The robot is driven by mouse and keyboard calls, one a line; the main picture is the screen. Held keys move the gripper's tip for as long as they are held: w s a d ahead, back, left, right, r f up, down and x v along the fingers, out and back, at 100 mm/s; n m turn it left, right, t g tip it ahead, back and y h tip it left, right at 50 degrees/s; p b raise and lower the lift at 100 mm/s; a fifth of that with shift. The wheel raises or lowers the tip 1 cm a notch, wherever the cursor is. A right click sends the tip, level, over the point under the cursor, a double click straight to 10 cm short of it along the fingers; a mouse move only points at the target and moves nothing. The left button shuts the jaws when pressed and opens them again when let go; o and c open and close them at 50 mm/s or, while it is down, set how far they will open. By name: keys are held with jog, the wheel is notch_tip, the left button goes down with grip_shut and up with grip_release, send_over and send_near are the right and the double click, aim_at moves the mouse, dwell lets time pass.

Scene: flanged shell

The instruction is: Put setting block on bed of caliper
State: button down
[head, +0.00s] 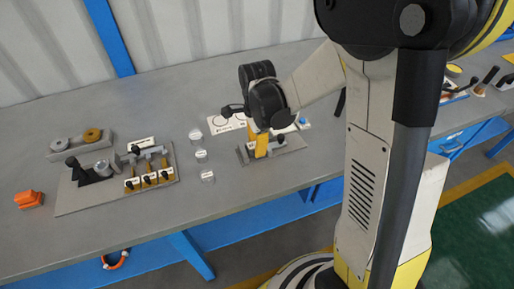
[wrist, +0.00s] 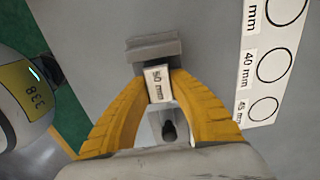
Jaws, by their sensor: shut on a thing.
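My gripper (wrist: 159,90) points down with its two yellow fingers closed on a small block with a white "50 mm" label (wrist: 157,82), which I take for the setting block. In the head view my gripper (head: 261,149) is over a grey fixture (head: 290,148), likely the caliper, near the middle of the bench. A grey stepped part (wrist: 153,48) of it shows just beyond the fingertips, and a dark knob (wrist: 169,130) shows between the fingers. The block's underside is hidden, so I cannot tell whether it touches the bed.
A white card with circles and size labels (wrist: 270,65) lies beside the fixture. Several small clear pieces (head: 201,155) stand left of it. The bench front (head: 225,200) is clear.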

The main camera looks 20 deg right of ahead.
jog(key=c, duration=1.6)
grip_release()
jog(key=shift+f, duration=0.15)
jog(key=o, duration=0.3)
jog(key=shift+o, duration=0.2)
